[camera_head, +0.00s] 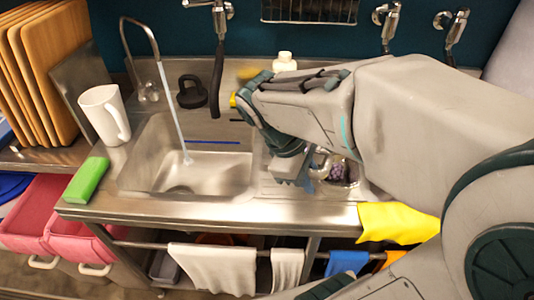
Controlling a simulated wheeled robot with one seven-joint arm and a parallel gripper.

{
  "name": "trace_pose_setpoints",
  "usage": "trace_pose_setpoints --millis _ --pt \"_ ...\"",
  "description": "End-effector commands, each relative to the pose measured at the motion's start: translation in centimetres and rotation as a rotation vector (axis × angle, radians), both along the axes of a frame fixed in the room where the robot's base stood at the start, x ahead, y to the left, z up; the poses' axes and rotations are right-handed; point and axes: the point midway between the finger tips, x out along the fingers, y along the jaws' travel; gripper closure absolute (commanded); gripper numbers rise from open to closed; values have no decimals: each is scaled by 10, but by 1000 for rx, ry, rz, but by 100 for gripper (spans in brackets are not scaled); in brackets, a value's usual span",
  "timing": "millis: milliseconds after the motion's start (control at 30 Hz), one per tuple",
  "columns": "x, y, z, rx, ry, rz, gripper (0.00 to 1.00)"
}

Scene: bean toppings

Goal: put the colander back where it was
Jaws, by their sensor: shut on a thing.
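My gripper (303,178) reaches down over the right sink basin, with my arm coming in from the right. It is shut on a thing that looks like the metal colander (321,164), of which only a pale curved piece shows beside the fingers. The rest is hidden behind my gripper and arm. Small dark purple things (340,172) show just right of it, in or over the right basin. I cannot tell if the colander touches the basin.
Water runs from a tall faucet (155,48) into the left basin (217,176). A white mug (100,112) and green sponge (87,180) stand left of it. Wooden boards (45,60) are far left. A yellow cloth (397,222) hangs over the front edge at right.

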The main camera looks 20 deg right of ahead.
Motion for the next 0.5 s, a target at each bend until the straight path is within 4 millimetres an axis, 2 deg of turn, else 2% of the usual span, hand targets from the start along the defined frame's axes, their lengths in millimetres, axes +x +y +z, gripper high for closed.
trace_pose_setpoints --millis 500 --pt "61 60 -51 -1 5 4 100"
